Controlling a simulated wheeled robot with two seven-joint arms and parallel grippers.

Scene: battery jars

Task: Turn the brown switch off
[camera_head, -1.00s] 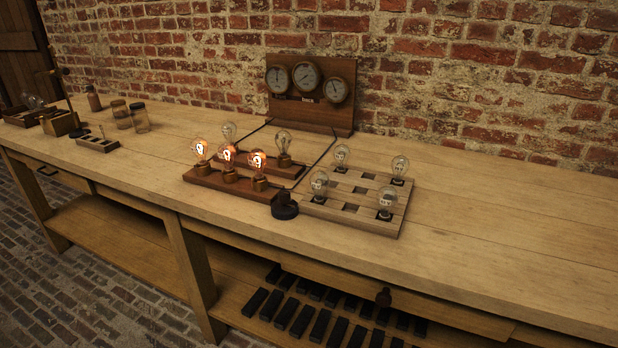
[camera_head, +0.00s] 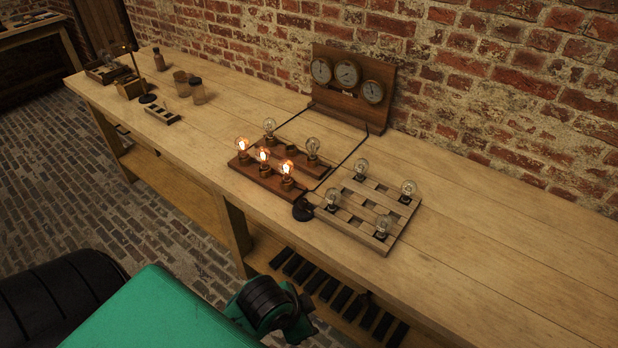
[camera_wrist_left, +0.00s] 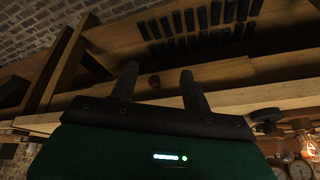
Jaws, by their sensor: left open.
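A small dark round switch (camera_head: 303,210) sits on the table near its front edge, at the front right corner of a reddish-brown lamp board (camera_head: 262,180). It looks near black, and its lever position is too small to tell. Three bulbs on the board glow, one of them a front bulb (camera_head: 264,156); two behind are unlit. My right gripper is out of view.
A pale wooden board (camera_head: 400,222) with unlit bulbs stands right of the switch. A gauge panel (camera_head: 350,105) stands behind, linked by dark rods. Jars (camera_head: 197,90) and small trays are at far left. The table's right side is clear.

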